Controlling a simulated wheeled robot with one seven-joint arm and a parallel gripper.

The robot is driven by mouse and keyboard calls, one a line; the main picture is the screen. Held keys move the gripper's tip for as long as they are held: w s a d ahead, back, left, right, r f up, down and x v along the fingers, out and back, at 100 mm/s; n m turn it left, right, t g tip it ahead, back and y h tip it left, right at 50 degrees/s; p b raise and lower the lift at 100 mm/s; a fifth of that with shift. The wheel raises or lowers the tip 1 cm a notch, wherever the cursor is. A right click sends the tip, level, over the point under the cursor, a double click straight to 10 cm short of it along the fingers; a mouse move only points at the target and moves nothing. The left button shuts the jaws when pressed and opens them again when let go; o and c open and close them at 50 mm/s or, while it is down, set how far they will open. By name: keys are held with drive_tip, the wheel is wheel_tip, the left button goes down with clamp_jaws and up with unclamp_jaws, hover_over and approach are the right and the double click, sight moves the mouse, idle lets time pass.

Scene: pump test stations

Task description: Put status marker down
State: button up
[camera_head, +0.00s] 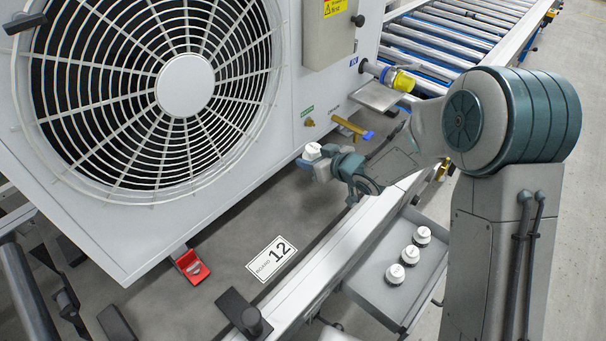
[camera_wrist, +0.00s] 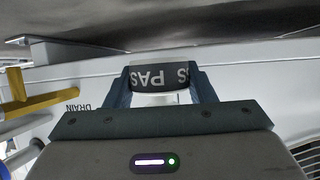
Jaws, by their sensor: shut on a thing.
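The status marker (camera_head: 312,151) is a small white-topped round piece with a dark band. In the wrist view the marker (camera_wrist: 158,76) shows its band with upside-down white letters, partly "PAS". My gripper (camera_head: 318,168) is shut on it, with a blue finger on each side, in front of the large pump unit's lower white panel. In the wrist view my gripper (camera_wrist: 160,88) has the marker between its fingertips. Whether the marker touches any surface below cannot be told.
The white unit (camera_head: 235,190) with a big fan stands on the grey bench. A "12" label (camera_head: 271,258) and a red clamp (camera_head: 191,267) lie nearby. A side tray (camera_head: 375,287) holds three similar white-topped markers (camera_head: 410,254).

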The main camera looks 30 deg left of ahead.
sight(306, 180)
drive_tip(key=shift+s+a+f, duration=0.2)
drive_tip(key=shift+a+f, duration=0.15)
drive_tip(key=shift+a, duration=0.1)
drive_tip(key=shift+s+a+f, duration=0.2)
drive_tip(key=shift+a+f, duration=0.15)
drive_tip(key=shift+a, duration=0.1)
wheel_tip(306, 180, down, 4)
drive_tip(key=shift+r+b, duration=0.1)
drive_tip(key=shift+b, duration=0.5)
drive_tip(key=shift+r, duration=0.1)
drive_tip(key=shift+d+f+b, duration=0.1)
drive_tip(key=shift+f+b, duration=0.45)
drive_tip(key=shift+f, duration=0.05)
